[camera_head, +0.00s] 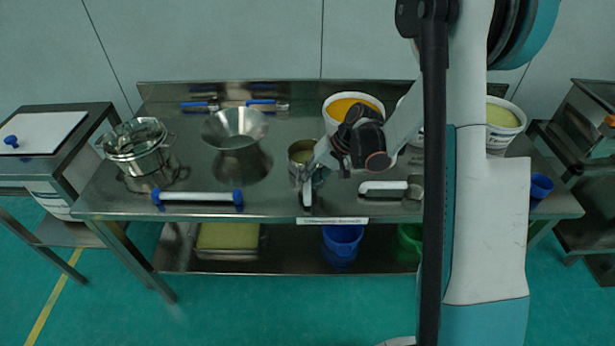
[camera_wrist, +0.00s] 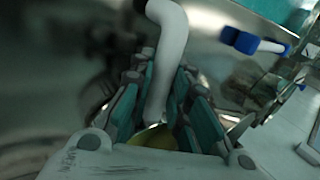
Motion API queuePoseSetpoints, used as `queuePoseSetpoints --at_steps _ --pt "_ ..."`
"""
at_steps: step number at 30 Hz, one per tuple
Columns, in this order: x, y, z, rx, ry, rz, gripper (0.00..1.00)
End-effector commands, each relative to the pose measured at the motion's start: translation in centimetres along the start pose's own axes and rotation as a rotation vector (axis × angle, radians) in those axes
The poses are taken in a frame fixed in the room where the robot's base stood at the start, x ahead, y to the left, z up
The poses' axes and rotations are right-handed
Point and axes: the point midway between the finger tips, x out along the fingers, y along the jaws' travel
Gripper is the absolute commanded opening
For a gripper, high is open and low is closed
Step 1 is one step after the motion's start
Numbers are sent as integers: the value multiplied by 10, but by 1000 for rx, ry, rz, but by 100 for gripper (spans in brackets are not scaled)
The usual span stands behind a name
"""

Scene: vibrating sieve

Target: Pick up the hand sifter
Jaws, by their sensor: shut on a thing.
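The hand sifter (camera_head: 299,151) is a round metal cup with a pale yellowish inside and a white handle, at the middle of the steel table. My gripper (camera_head: 312,175) reaches it from the right and is shut on its white handle. In the wrist view, the curved white handle (camera_wrist: 172,50) runs down between the teal finger pads of my gripper (camera_wrist: 160,110). The cup is partly hidden by my gripper in the head view. I cannot tell whether it touches the table.
On the steel table (camera_head: 270,205) stand a metal funnel (camera_head: 236,130), a clamped pot (camera_head: 135,150), an orange-filled bucket (camera_head: 337,118) and a white-handled scoop (camera_head: 384,189). A blue-ended white bar (camera_head: 197,197) lies at the front left. A label (camera_head: 332,220) marks the front edge.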

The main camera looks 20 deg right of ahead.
Motion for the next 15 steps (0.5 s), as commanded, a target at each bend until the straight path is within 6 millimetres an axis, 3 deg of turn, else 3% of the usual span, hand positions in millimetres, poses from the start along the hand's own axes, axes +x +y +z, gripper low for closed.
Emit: queuePoseSetpoints --at_steps 8,15 --pt "-31 -21 0 0 0 0 0" --pt "-86 -57 0 0 0 0 0"
